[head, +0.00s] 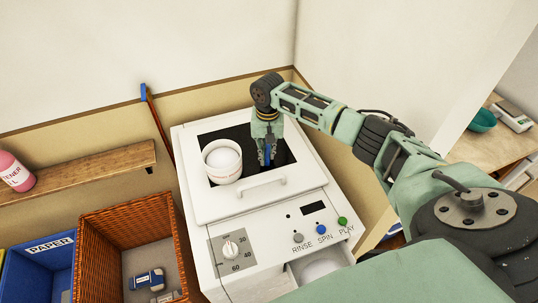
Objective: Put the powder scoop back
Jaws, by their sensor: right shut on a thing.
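My right gripper (267,160) reaches down over the dark window in the lid of a white washing machine (205,200). It is shut on a small blue part (268,152), which seems to be the powder scoop; the fingers hide most of it. Just left of the gripper, a round white tub (222,162) with white contents stands on the lid, apart from the fingers. My left gripper is not in view.
The machine's front drawer (322,268) is open, with white material inside. A lid handle (262,187) stands up in front of the gripper. A wicker basket (105,225), a blue paper bin (45,262) and a wooden shelf (90,172) with a pink bottle (14,172) are left.

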